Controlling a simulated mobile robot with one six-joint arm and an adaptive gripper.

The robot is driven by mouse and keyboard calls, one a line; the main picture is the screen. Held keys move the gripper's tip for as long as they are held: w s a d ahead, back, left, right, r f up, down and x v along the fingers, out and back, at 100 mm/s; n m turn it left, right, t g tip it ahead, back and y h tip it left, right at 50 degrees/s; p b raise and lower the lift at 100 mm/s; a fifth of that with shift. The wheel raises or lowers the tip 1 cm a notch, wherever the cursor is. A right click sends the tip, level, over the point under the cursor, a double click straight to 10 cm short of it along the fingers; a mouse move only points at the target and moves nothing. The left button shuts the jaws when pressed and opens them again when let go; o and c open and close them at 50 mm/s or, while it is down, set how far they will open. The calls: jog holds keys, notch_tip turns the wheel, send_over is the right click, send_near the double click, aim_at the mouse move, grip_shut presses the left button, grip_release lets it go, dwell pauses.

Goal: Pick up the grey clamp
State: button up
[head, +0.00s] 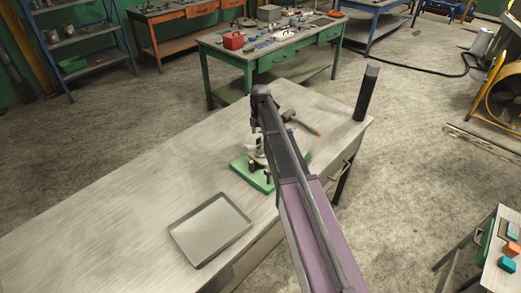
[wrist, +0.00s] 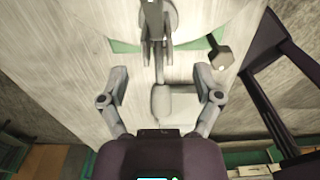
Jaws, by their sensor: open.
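A grey metal piece that looks like the clamp (wrist: 156,28) shows at the top middle of the wrist view, ahead of the fingertips. A pale grey block (wrist: 176,104) shows below it, between the fingers; I cannot tell whether they are joined. In the head view, a grey and white piece (head: 257,147) stands on a green base (head: 245,170), partly hidden by my arm. My gripper (wrist: 160,73) is open with its fingers wide apart and nothing visibly gripped.
A grey tray (head: 211,229) lies on the workbench (head: 110,200), left of the green base. A dark upright cylinder (head: 367,92) stands at the bench's far right corner. A dark tool with a red tip (head: 304,124) lies behind my arm. The bench's left side is clear.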

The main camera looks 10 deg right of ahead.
aim_at(261, 139)
jog(key=shift+f, duration=0.1)
jog(key=f+b, duration=0.2)
jog(key=b, duration=0.1)
jog(key=shift+w+d+f, duration=0.15)
jog(key=shift+w+f, duration=0.1)
jog(key=shift+f, duration=0.15)
jog(key=shift+f+b, duration=1.1)
jog(key=shift+b, duration=0.05)
grip_shut()
